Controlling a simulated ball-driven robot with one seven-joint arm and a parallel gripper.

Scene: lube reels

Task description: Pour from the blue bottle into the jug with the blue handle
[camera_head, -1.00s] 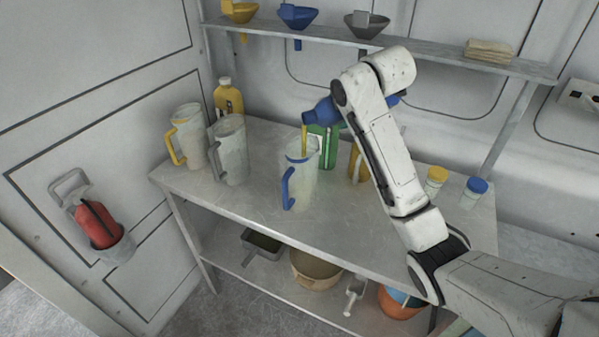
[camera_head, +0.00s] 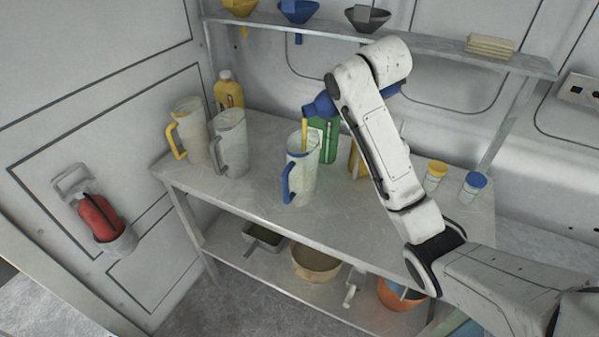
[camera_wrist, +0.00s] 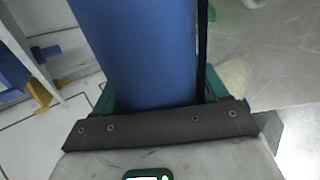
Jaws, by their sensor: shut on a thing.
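The blue bottle (camera_head: 324,105) is tilted in the head view, its mouth above the jug with the blue handle (camera_head: 303,176). A yellow stream runs from the mouth down into the jug's open top. The jug stands upright on the bench, its blue handle towards the left. My gripper (camera_wrist: 153,108) is shut on the bottle's blue body (camera_wrist: 140,45) in the wrist view. In the head view my arm hides the gripper and the middle of the bottle. The level inside the jug is hard to tell.
A grey-handled jug (camera_head: 230,145) and a yellow-handled jug (camera_head: 187,130) stand left on the bench (camera_head: 245,197). A yellow bottle (camera_head: 228,92) and a green bottle (camera_head: 330,143) stand behind. Two small capped jars (camera_head: 473,186) (camera_head: 435,176) are at right. A shelf (camera_head: 430,55) with funnels runs above.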

